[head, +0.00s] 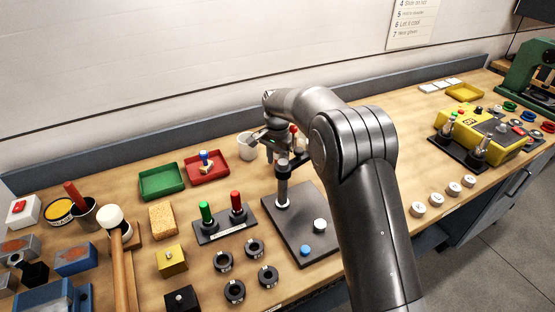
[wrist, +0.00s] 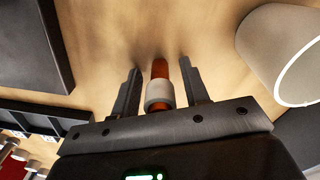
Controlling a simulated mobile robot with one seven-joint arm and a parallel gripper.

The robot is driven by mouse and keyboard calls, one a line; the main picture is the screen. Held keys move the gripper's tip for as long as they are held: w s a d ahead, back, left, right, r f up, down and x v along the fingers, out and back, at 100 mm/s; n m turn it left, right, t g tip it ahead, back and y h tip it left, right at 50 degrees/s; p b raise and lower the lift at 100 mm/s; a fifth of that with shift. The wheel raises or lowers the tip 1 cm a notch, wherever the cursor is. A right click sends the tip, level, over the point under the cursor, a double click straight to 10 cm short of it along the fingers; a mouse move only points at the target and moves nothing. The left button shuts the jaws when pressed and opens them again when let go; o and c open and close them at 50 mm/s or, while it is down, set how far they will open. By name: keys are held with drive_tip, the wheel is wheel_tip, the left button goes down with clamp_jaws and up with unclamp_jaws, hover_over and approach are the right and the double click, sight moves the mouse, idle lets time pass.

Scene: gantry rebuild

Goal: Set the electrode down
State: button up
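In the wrist view, an orange-red rod with a pale grey collar (wrist: 159,92), which looks like the electrode, lies between the two fingers of my gripper (wrist: 160,80). A gap shows on each side of the rod, so the fingers look open around it, not pressed on it. What bears the rod is not clear. In the head view, my gripper is by the stand's upright post (head: 282,190), largely hidden by my arm. A small red piece (head: 293,129) shows beside it. The stand's dark base plate (head: 297,215) lies on the bench.
A pale cup (head: 246,147) stands close by, and large at right in the wrist view (wrist: 275,50). Left are a red tray (head: 222,172), a green tray (head: 162,181) and a black holder (head: 226,230) with green and red handles. A yellow machine (head: 480,128) is right.

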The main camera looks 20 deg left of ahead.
drive_tip(key=shift+o, duration=0.4)
wheel_tip(320, 180, up, 12)
drive_tip(key=shift+r, duration=0.15)
idle(0.5)
